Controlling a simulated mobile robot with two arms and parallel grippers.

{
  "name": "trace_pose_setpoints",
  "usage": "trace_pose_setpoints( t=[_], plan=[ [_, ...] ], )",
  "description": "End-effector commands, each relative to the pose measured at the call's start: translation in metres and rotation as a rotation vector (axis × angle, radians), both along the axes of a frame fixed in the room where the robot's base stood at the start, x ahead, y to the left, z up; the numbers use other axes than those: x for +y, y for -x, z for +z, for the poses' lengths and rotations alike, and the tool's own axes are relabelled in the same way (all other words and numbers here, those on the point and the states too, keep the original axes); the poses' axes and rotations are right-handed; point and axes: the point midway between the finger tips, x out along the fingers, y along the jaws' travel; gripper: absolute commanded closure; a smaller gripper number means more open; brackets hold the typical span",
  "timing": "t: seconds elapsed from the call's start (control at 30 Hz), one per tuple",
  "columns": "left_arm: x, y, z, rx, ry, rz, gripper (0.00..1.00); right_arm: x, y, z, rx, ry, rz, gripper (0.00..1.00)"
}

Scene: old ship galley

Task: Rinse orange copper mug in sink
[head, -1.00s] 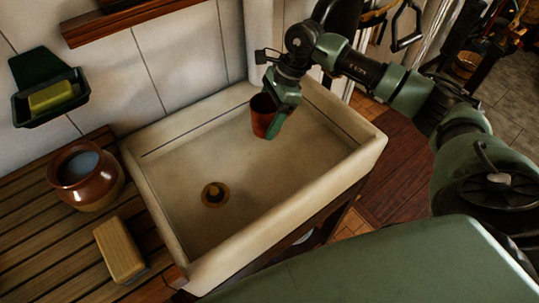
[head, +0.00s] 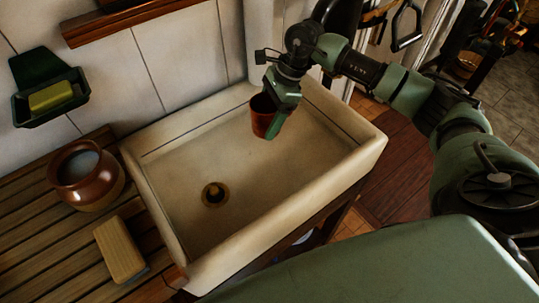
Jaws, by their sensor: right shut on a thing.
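The orange copper mug (head: 262,114) hangs upright over the right back part of the sink. My right gripper (head: 276,122) is shut on the mug at its right side, and its fingers hide part of it. The cream sink (head: 180,238) is wide and shallow, with a dark round drain (head: 215,194) in its floor. No water shows in it. My left gripper is not in view.
A brown glazed pot (head: 88,178) and a wooden block-like brush (head: 120,250) stand on the slatted wooden counter (head: 40,240) left of the sink. A green wall dish holds yellow soap (head: 51,96). The sink floor is clear.

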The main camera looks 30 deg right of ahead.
Motion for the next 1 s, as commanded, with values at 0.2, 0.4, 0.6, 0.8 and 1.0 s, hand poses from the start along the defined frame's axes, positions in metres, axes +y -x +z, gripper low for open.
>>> trace_pose_setpoints(
  t=[0.2,0.4,0.6,0.8,1.0],
  plan=[
    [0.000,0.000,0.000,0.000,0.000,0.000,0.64,0.000,0.000,0.000,-0.001,-0.001,0.000,0.77],
    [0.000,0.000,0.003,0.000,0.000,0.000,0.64,0.000,0.000,0.006,-0.002,-0.001,0.000,0.77],
    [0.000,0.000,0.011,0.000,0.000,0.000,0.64,0.000,0.000,0.025,-0.001,0.000,0.001,0.77],
    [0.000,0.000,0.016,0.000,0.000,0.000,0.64,0.000,0.000,0.041,-0.001,-0.001,0.000,0.77],
    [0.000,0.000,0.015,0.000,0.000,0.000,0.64,0.000,0.000,0.041,0.000,0.000,0.000,0.77]
  ],
)
